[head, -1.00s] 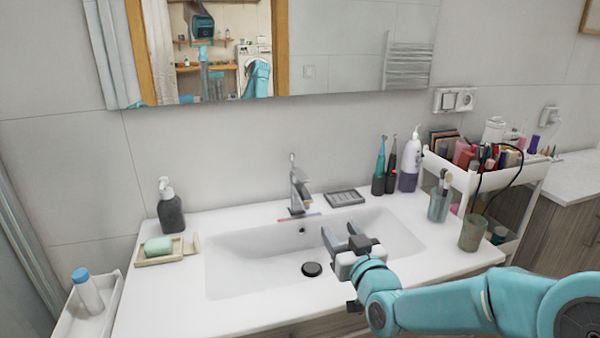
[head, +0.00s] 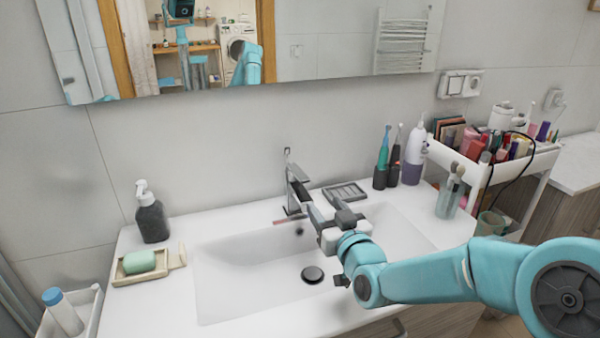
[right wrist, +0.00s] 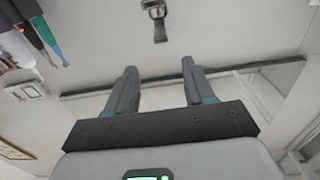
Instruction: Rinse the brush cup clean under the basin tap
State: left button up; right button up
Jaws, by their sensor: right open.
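A clear cup with brushes (head: 449,198) stands upright on the counter, right of the basin. The grey metal tap (head: 295,192) stands at the back of the white basin (head: 240,280); I see no water running. My right gripper (head: 326,208) is over the basin, just right of the tap and in front of it, open and empty. In the right wrist view its two fingers (right wrist: 158,72) are apart with nothing between them, and the tap (right wrist: 158,22) shows upside down beyond them. My left gripper is out of view.
A soap dish (head: 175,263) and dark pump bottle (head: 152,218) are at left. Electric toothbrushes (head: 382,165), a purple-white bottle (head: 413,158) and a grey tray (head: 344,192) stand behind the basin. A loaded cart (head: 545,160) is right.

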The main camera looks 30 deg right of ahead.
aim_at(298, 171)
jog(key=p+x, duration=0.4)
jog(key=x, duration=1.1)
jog(key=shift+w+a, duration=0.1)
jog(key=shift+w, duration=0.35)
jog(key=shift+c, duration=0.3)
